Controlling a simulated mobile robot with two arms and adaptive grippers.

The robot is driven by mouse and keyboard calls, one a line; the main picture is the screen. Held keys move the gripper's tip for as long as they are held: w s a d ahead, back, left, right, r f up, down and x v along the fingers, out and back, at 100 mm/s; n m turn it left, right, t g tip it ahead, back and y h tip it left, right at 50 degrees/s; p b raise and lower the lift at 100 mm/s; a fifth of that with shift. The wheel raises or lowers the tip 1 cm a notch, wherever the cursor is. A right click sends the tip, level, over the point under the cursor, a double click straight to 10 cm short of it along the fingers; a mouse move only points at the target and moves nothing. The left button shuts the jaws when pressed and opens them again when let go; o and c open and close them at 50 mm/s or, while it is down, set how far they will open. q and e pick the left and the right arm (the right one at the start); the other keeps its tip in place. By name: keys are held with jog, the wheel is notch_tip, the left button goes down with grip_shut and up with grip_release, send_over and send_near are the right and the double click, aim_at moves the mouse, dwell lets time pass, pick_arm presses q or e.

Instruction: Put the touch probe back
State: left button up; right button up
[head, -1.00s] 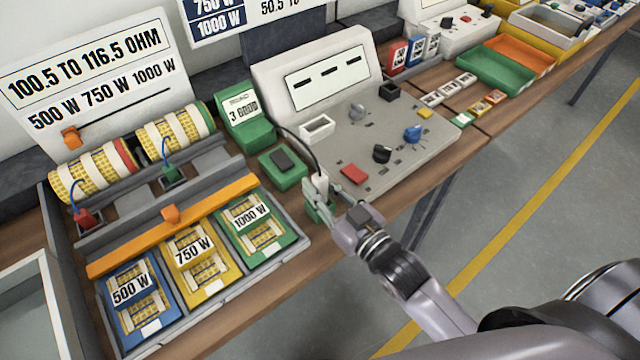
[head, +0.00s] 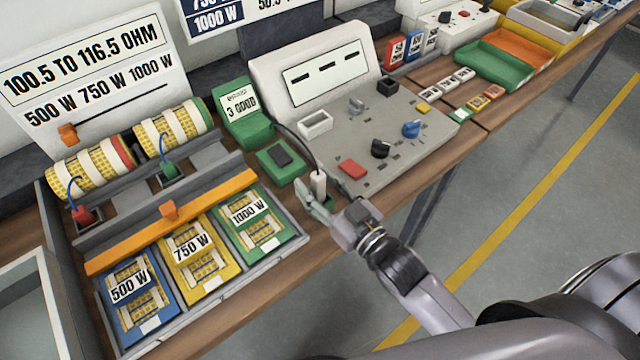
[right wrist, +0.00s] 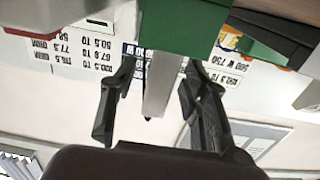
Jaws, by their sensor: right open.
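The touch probe (head: 318,184) is a white, upright stick with a dark cable at its top. It stands in a small green holder (head: 329,200) at the front edge of the bench. My right gripper (head: 318,199) is open at the probe. In the right wrist view, which is upside down, the probe (right wrist: 158,85) shows as a pale tapered bar coming out of the green holder (right wrist: 185,25). My two dark fingers (right wrist: 159,70) stand on either side of it, with gaps. My left gripper is out of view.
The green meter reading "3 GOOD" (head: 240,112) and a green box with a dark pad (head: 281,162) stand behind the probe. The grey control panel (head: 400,158) is close on the right. The tray with 500, 750 and 1000 W cards (head: 222,292) is on the left.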

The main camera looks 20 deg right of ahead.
jog(key=v, duration=1.2)
jog(key=shift+s, duration=0.1)
